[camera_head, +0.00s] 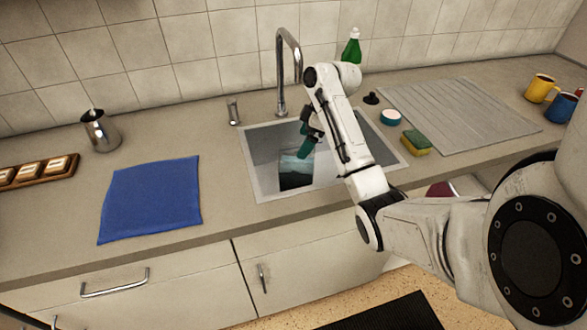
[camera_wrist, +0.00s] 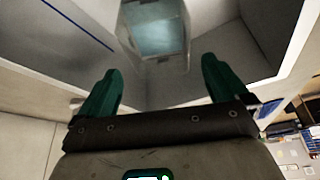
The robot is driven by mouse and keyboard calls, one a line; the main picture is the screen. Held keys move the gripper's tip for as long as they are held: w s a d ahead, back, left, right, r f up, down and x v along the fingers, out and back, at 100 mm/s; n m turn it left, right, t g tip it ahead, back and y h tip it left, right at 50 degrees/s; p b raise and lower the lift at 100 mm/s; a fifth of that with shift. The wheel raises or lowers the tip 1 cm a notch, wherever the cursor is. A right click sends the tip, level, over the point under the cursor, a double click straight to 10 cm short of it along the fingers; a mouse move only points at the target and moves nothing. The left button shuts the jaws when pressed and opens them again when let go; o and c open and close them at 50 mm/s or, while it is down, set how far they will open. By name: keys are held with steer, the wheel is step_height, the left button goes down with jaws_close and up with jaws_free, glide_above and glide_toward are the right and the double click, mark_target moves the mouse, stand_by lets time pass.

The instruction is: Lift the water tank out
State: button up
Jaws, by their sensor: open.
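The water tank (camera_head: 295,176) is a dark-edged, see-through box with a pale blue-grey inside. It stands in the sink (camera_head: 262,178), in the left half of the basin. My gripper (camera_head: 307,146) hangs over the basin by the tank's upper edge, and its arm hides part of the sink. In the wrist view, the green fingers of my gripper (camera_wrist: 160,72) are spread wide with nothing between them. The tank (camera_wrist: 157,38) lies beyond the fingertips, about midway between them. I cannot tell whether a finger touches it.
The faucet (camera_head: 282,70) rises behind the sink. A blue cloth (camera_head: 150,199) and a steel jug (camera_head: 100,131) are left of it. A sponge (camera_head: 416,142), a round tub (camera_head: 390,117), a green bottle (camera_head: 352,48) and a ribbed drainboard (camera_head: 455,112) are right and behind.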

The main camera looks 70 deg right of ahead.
mark_target(294, 158)
steer(key=d+x, duration=0.1)
steer(key=x, duration=0.7)
steer(key=shift+a+f+p, duration=0.25)
steer(key=shift+a+p, duration=0.2)
steer(key=shift+w+f, duration=0.1)
steer(key=shift+f, duration=0.15)
steer(key=shift+c, duration=0.3)
steer(key=c, duration=1.7)
steer(key=shift+o, duration=0.2)
steer(key=shift+r, duration=0.1)
